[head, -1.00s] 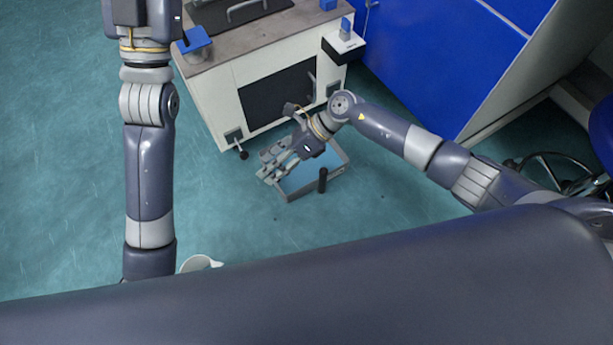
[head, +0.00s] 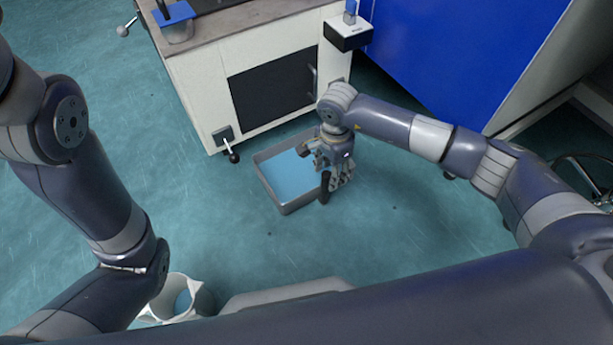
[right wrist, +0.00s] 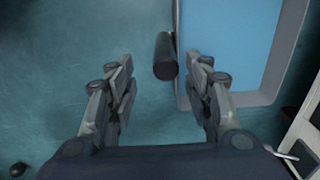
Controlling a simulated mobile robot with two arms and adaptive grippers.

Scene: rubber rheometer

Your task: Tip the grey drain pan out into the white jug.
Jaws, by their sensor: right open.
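The grey drain pan (head: 284,208) stands on the floor in front of the white cabinet and holds blue liquid. Its dark upright handle (head: 325,188) is at its near right side. My right gripper (head: 338,183) is open just above that handle. In the right wrist view the handle (right wrist: 165,57) lies ahead between the two open fingers (right wrist: 160,85), close to the right one, and the pan (right wrist: 262,98) is to the right. The white jug (head: 165,313) stands on the floor at the lower left, with some blue inside, partly hidden by my left arm. My left gripper is out of view.
The white cabinet (head: 200,95) with a dark panel and feet stands right behind the pan. A blue cabinet (head: 440,60) is at the back right. The floor (head: 230,235) between pan and jug is clear.

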